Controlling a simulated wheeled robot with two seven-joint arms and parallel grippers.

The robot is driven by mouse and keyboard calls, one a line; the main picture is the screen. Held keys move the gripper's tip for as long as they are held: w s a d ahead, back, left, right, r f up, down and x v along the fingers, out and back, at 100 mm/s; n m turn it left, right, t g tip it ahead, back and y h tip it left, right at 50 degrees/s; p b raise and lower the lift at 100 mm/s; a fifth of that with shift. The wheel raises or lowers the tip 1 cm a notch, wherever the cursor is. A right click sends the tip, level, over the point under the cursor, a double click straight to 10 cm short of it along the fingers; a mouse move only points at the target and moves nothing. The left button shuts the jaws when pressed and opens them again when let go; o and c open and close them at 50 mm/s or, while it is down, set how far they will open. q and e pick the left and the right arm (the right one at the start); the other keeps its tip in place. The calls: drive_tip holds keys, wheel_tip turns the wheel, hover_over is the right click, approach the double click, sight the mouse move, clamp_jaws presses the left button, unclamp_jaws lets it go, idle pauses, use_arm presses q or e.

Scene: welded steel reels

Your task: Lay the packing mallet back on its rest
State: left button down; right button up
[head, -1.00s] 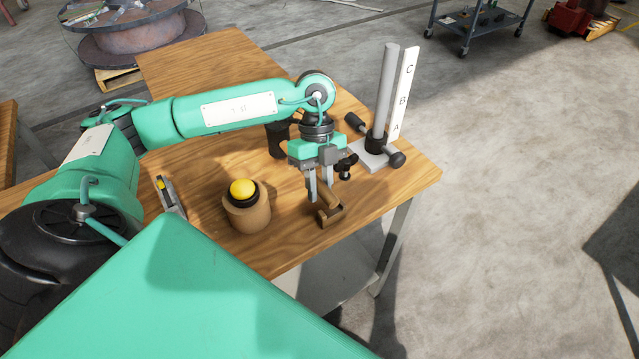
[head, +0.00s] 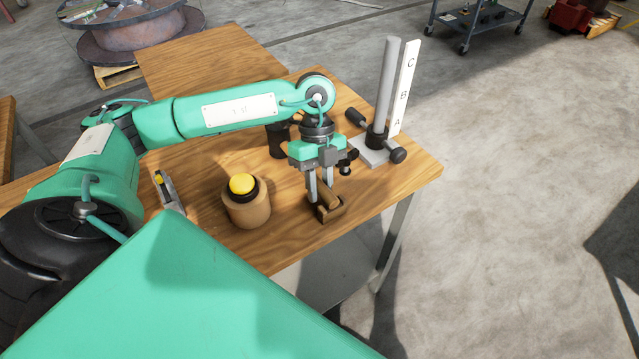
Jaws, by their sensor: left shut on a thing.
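My left gripper (head: 322,196) points down at the right part of the wooden table. It is shut on the packing mallet (head: 329,195), of which a brown wooden part shows between and beside the fingers. The rest of the mallet is hidden by the fingers. The brown mallet rest (head: 325,214), a small wooden cradle, stands on the table right under it. The mallet is at the cradle's top; I cannot tell whether it touches. My right gripper is out of view.
A wooden drum with a yellow button (head: 243,184) stands left of the rest. A grey post (head: 386,85) with a lettered board and a dark knobbed bar (head: 397,156) stands at right. A small grey tool (head: 168,190) lies at left. The table's front edge is close.

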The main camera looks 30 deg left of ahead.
use_arm(q)
drive_tip(key=c, duration=1.1)
unclamp_jaws()
drive_tip(key=shift+f, duration=0.1)
drive_tip(key=shift+p+v, duration=2.7)
drive_tip(key=shift+v, duration=1.35)
